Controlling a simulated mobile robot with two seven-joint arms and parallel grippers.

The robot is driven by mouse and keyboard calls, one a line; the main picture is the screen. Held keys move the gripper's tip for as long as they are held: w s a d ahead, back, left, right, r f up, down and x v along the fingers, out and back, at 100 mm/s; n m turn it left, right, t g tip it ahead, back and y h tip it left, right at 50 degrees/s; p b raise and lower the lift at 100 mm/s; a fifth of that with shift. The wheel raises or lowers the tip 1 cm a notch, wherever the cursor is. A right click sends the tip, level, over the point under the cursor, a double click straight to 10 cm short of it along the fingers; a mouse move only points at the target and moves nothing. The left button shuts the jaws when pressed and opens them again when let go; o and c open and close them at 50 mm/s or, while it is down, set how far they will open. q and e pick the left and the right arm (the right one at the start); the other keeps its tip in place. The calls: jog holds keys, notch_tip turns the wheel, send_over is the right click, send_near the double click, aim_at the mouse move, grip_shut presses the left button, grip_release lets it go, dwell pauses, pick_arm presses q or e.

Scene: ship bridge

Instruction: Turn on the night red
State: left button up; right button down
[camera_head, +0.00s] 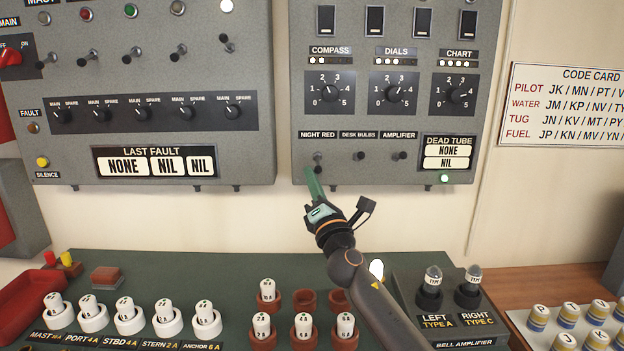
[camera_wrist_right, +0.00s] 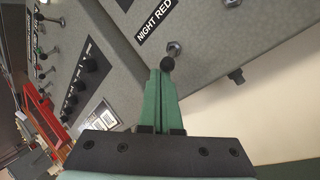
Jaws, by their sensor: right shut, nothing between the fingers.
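The NIGHT RED switch (camera_head: 318,158) is a small toggle with a dark ball knob, under its label (camera_head: 318,135) on the right grey panel. In the right wrist view the knob of this switch (camera_wrist_right: 168,62) is just in front of my fingertips, with the NIGHT RED label (camera_wrist_right: 154,20) beyond. My right gripper (camera_head: 311,173) has green fingers, shut and empty, just below the switch. In the wrist view the gripper (camera_wrist_right: 160,75) seems to touch or nearly touch the knob; I cannot tell which. My left gripper is not in view.
The DESK BULBS (camera_head: 361,156) and AMPLIFIER (camera_head: 399,156) toggles sit close to the right in the same row. The DEAD TUBE display (camera_head: 447,152) is further right. Below, the green desk (camera_head: 200,275) carries several labelled plugs. Bare wall lies between the panels and desk.

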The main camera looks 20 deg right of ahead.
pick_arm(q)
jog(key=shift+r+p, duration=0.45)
pick_arm(e)
jog(key=shift+s+r, duration=0.15)
jog(key=shift+r, duration=0.3)
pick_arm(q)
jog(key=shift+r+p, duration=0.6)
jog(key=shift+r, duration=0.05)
pick_arm(e)
jog(key=shift+s+r, duration=0.2)
jog(key=shift+r, duration=0.5)
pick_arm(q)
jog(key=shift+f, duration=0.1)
pick_arm(e)
jog(key=shift+a+f, duration=0.1)
